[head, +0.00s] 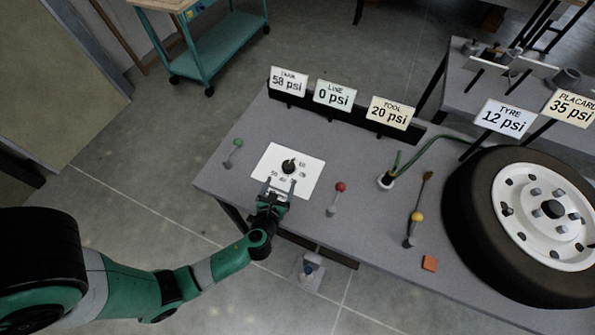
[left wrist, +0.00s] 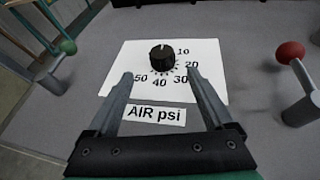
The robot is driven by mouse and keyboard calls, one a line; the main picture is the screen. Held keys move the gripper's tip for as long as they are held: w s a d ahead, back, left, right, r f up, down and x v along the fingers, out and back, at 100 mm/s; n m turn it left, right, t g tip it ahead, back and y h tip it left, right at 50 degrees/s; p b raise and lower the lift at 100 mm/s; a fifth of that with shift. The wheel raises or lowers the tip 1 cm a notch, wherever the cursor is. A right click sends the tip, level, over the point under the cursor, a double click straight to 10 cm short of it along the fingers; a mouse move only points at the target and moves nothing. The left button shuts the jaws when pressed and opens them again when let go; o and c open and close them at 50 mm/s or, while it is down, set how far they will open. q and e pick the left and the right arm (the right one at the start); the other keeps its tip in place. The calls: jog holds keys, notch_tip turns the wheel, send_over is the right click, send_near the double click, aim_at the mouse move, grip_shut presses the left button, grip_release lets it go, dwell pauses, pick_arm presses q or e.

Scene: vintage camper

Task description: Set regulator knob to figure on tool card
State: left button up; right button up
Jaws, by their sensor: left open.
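The regulator knob (left wrist: 162,57) is black and round, on a white dial plate (head: 312,170) marked 10 to 50, with an "AIR psi" label (left wrist: 157,114). The knob also shows in the head view (head: 289,166). Its pointer direction is too small to tell surely. The tool card (head: 389,113) reads 20 psi and stands at the back of the bench. My left gripper (head: 280,184) is open and empty, on the near side of the knob. In the left wrist view its two fingers (left wrist: 159,76) point at the knob, apart from it. My right gripper is not in view.
Other cards read TANK 50 psi (head: 288,82), LINE 0 psi (head: 334,95), TYRE 12 psi (head: 503,118) and PLACARD 35 psi (head: 571,107). Green (head: 238,143), red (head: 340,187) and yellow (head: 417,216) levers flank the dial. A wheel (head: 540,210) fills the bench's right.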

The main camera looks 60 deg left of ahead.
aim_at(288, 165)
pick_arm(q)
jog(key=shift+w+r, duration=0.1)
jog(key=shift+w, duration=0.05)
jog(key=b+x, duration=0.4)
jog(key=x, duration=0.7)
jog(key=shift+w+a, duration=0.2)
jog(key=shift+w, duration=0.05)
jog(key=shift+c, duration=0.3)
